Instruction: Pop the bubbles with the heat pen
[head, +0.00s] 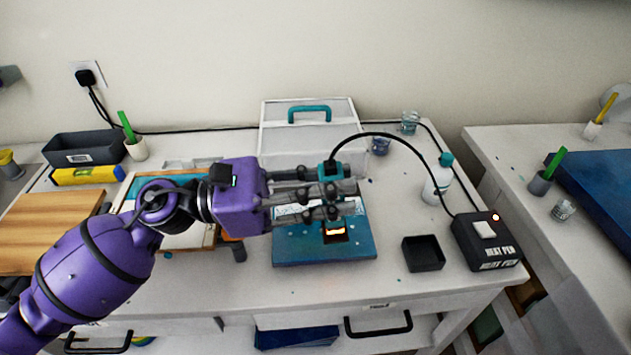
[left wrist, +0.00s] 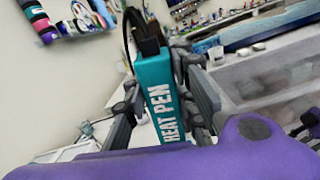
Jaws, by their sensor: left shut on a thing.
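My left gripper (head: 325,199) is shut on the heat pen (head: 329,169), a teal pen with a black cord from its top. In the left wrist view the heat pen (left wrist: 167,105) stands between the fingers of my left gripper (left wrist: 165,115), its white lettering facing me. The pen's lower end glows orange just over the blue panel (head: 300,252). I cannot tell whether the tip touches the surface. The gripper and fingers hide much of the panel's back part, and no single bubble can be made out. My right gripper is not in view.
The cord arcs right to the black heat pen base (head: 486,242), which has a red light. A black open box (head: 423,254), a white bottle (head: 437,182) and a clear cup (head: 410,122) stand nearby. A white case (head: 308,127) is behind. The panel's front is clear.

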